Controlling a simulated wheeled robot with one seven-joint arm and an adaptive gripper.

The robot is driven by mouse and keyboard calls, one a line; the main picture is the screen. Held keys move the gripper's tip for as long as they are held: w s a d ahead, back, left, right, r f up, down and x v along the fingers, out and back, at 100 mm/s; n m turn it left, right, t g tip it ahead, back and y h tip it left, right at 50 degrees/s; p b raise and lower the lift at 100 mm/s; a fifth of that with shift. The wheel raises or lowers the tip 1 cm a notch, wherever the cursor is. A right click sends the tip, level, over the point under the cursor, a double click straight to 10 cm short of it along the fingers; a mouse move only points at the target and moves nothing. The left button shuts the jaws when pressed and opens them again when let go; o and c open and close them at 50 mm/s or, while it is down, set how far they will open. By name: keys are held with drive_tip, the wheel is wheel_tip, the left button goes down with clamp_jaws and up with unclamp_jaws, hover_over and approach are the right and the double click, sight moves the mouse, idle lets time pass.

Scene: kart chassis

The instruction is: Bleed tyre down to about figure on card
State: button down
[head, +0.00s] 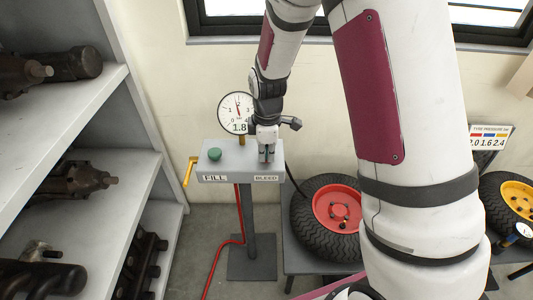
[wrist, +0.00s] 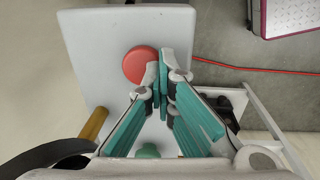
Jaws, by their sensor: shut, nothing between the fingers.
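A grey control box (head: 215,174) on a post has a green button (head: 214,154) over FILL and a BLEED label at right. The red button (wrist: 141,65) shows in the wrist view; in the head view my gripper hides it. My gripper (head: 267,157) is shut and empty, pointing down over the BLEED end. In the wrist view its fingertips (wrist: 165,62) overlap the red button's right edge; I cannot tell whether they touch it. The round gauge (head: 236,112) reads 1.8. The pressure card (head: 490,137) shows red, blue and yellow marks over figures like 2.0, 1.6, 2.4.
A black tyre with a red hub (head: 337,211) lies on a grey bench right of the box. A yellow-hubbed wheel (head: 516,197) is farther right. A yellow handle (head: 188,172) sticks out left. A red hose (head: 241,215) runs down. Shelves (head: 75,105) hold metal parts at left.

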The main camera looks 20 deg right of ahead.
drive_tip(key=shift+s+f, duration=0.1)
drive_tip(key=shift+s, duration=0.05)
idle(0.8)
wheel_tip(320, 180, up, 14)
drive_tip(key=p, duration=0.3)
drive_tip(key=shift+s, duration=0.45)
drive_tip(key=shift+a, duration=0.1)
drive_tip(key=s+d+r+m+t+p, duration=0.2)
drive_tip(key=s+r+m, duration=0.5)
drive_tip(key=s+r, duration=0.7)
drive_tip(key=s+d+r+m+t+p, duration=0.1)
drive_tip(key=s+r+m, duration=0.2)
drive_tip(key=s+m, duration=0.4)
drive_tip(key=s, duration=0.7)
drive_tip(key=shift+s+d, duration=0.2)
drive_tip(key=shift+s, duration=0.2)
drive_tip(key=shift+d+r, duration=0.1)
drive_tip(key=shift+r, duration=0.05)
